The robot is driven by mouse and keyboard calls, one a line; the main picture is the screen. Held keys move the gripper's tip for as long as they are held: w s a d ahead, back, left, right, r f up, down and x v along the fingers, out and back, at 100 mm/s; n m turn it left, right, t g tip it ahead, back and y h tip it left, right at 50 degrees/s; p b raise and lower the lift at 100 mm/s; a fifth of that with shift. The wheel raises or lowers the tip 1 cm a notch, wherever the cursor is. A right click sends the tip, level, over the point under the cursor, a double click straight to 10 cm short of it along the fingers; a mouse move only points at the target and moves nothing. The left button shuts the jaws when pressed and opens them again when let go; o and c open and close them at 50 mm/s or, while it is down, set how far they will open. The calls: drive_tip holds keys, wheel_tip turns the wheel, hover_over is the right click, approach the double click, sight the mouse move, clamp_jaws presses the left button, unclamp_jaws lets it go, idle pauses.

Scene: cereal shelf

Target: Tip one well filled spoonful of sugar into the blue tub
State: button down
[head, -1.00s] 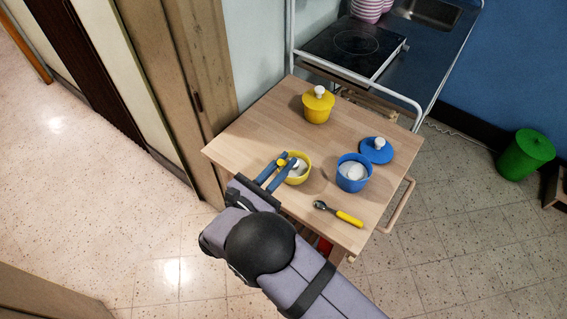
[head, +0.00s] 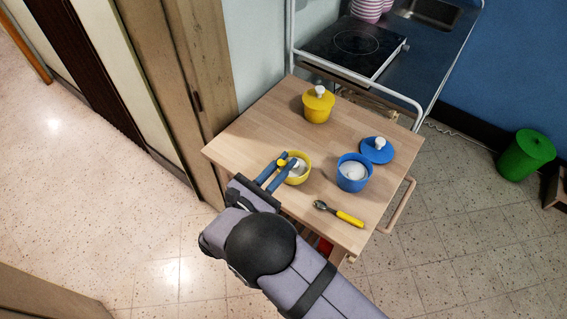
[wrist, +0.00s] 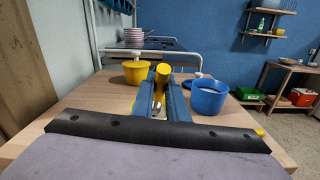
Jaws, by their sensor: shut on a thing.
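My gripper (head: 288,162) is shut on a spoon with a yellow handle (wrist: 162,71). In the wrist view its metal bowl (wrist: 158,106) shows between the blue fingers, below the handle. The gripper is over the left part of an open yellow tub (head: 304,171) with white contents, and partly hides it. Whether the spoon touches the contents, and what it carries, I cannot tell. The open blue tub (head: 353,183) stands to the right with white contents in it; it also shows in the wrist view (wrist: 207,101).
A lidded yellow tub (head: 317,106) stands at the back of the wooden table (head: 240,140). A blue lid (head: 377,152) lies behind the blue tub. Another yellow-handled spoon (head: 348,218) lies near the front right edge. A white rail (head: 385,94) runs behind the table.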

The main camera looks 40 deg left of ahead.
drive_tip(key=shift+f, duration=0.3)
drive_tip(key=shift+f+b, duration=0.35)
drive_tip(key=shift+b, duration=0.15)
drive_tip(key=shift+f+b, duration=1.1)
drive_tip(key=shift+f, duration=0.1)
drive_tip(key=shift+w+a+r+g+p, duration=0.1)
drive_tip(key=shift+w+r+g+p, duration=0.4)
drive_tip(key=shift+p, duration=0.7)
drive_tip(key=shift+w+a+r+g+p, duration=0.1)
drive_tip(key=shift+w+r+g+p, duration=0.2)
drive_tip(key=shift+w+g+p, duration=0.65)
drive_tip(key=shift+s+d+f+t+b, duration=0.1)
drive_tip(key=shift+s+f+t+b, duration=0.3)
drive_tip(key=shift+s+t+b, duration=0.65)
drive_tip(key=shift+s+d+f+t+b, duration=0.1)
drive_tip(key=shift+s+f+t+b, duration=0.3)
drive_tip(key=shift+b, duration=1.2)
idle(1.2)
